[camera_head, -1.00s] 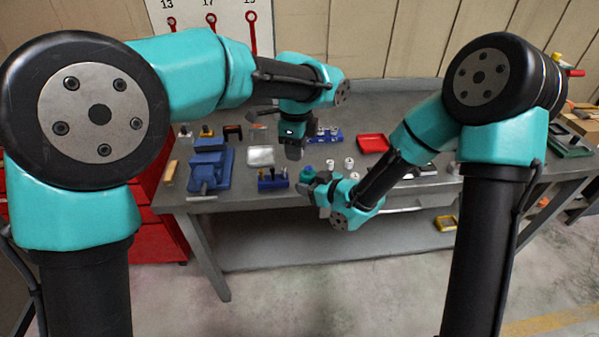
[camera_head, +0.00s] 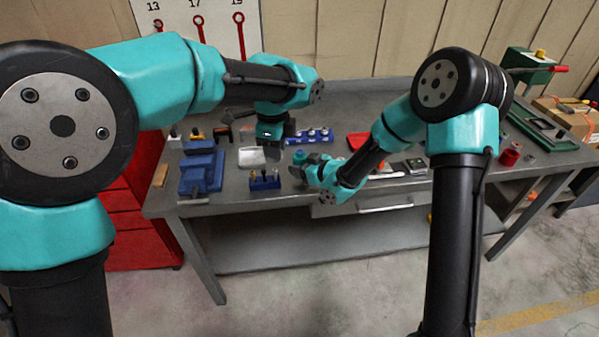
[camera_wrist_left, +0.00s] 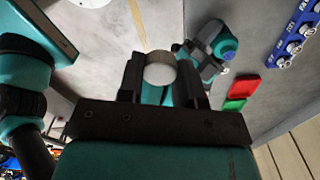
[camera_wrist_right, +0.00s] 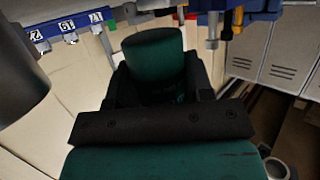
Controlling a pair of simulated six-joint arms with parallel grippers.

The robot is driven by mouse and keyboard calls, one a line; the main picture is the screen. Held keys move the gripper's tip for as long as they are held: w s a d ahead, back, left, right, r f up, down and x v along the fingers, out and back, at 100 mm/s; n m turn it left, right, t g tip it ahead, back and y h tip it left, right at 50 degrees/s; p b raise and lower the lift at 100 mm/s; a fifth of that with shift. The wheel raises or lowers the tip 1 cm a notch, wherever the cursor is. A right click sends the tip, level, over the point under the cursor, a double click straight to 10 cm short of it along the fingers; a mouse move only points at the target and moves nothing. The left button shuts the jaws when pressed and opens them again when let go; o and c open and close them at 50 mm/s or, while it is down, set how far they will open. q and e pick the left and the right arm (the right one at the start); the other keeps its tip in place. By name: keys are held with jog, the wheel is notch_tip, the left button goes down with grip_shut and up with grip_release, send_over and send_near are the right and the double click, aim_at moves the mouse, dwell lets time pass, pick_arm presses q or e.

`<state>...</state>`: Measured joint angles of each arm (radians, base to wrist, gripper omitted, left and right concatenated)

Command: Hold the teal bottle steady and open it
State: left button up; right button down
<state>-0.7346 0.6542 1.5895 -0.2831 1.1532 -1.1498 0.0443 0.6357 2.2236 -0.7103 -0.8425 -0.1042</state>
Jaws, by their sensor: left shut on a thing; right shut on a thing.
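The teal bottle (camera_head: 299,157) is in my right gripper (camera_head: 309,166), in front of the table's middle in the head view. In the right wrist view, the bottle (camera_wrist_right: 153,55) stands between the closed fingers. The left wrist view shows its round top (camera_wrist_left: 226,46), bluish in the middle, apart from my left gripper (camera_wrist_left: 160,62). That gripper is shut on a small round white thing (camera_wrist_left: 160,72), which looks like a cap. In the head view, my left gripper (camera_head: 270,142) is left of and behind the bottle; its fingertips are hard to make out.
A blue vise (camera_head: 203,168) and a blue block with small tools (camera_head: 264,180) are at the left of the workbench. A silver tray (camera_head: 252,157) lies near them. A blue rack (camera_head: 312,136) stands behind the bottle, and a red tray (camera_head: 358,141) is partly hidden by my right arm.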

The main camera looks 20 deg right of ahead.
jog(key=shift+f, duration=1.35)
jog(key=shift+f, duration=0.1)
jog(key=c, duration=0.5)
grip_release()
jog(key=v, duration=1.2)
